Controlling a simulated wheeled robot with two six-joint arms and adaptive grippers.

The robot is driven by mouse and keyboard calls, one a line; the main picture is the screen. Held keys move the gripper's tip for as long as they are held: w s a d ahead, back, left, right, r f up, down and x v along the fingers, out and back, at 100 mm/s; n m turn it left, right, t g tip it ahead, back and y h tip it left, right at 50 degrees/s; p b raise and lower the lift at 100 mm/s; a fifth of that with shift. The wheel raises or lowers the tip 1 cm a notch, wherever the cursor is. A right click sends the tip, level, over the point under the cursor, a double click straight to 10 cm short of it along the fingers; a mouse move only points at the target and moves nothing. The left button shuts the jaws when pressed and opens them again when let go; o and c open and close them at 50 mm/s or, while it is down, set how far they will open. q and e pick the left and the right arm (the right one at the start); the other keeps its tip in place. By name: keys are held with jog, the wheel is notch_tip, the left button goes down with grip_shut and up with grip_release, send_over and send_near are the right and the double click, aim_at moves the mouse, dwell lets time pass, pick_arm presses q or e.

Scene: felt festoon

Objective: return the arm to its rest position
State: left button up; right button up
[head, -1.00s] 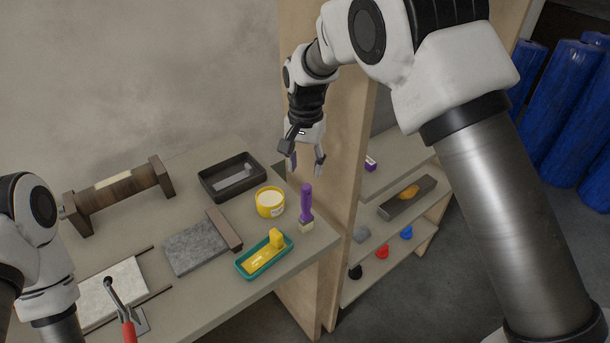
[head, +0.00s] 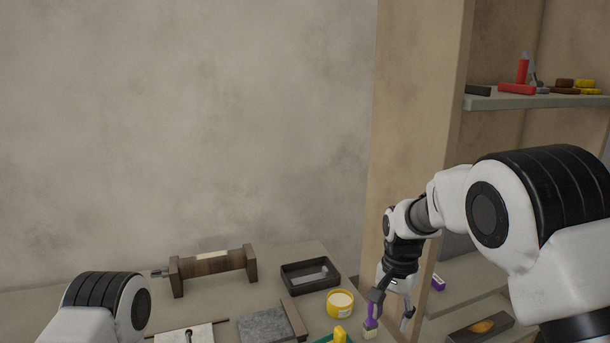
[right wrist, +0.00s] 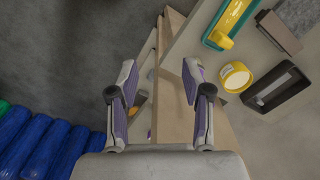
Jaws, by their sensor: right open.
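My right gripper (head: 391,313) is open, with nothing between its fingers. In the head view it hangs in front of the wooden upright, by the bench's right end. Its two spread fingers also show in the right wrist view (right wrist: 159,82), with bare wood and floor between and beyond them.
The wooden upright (head: 412,110) of the shelf unit stands close to my right arm. A yellow tub (head: 340,305), a dark tray (head: 288,279) and a wooden roller (head: 213,264) are on the bench. Blue rolls (right wrist: 40,145) stand on the floor in the right wrist view.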

jog(key=s+d+f+g+b, duration=0.1)
jog(key=s+d+f+g, duration=0.2)
jog(key=s+f, duration=0.9)
jog(key=s+d+f+g+b, duration=0.1)
jog(key=s+d+f+g, duration=0.15)
jog(key=s+f, duration=1.05)
jog(key=s+d+f+n+t, duration=0.1)
jog(key=s+f+n+t, duration=0.3)
jog(key=s, duration=0.8)
notch_tip(320, 180, down, 2)
jog(key=shift+d+n+t, duration=0.35)
jog(key=shift+d+n, duration=0.05)
jog(key=shift+n, duration=0.7)
jog(key=shift+s, duration=0.1)
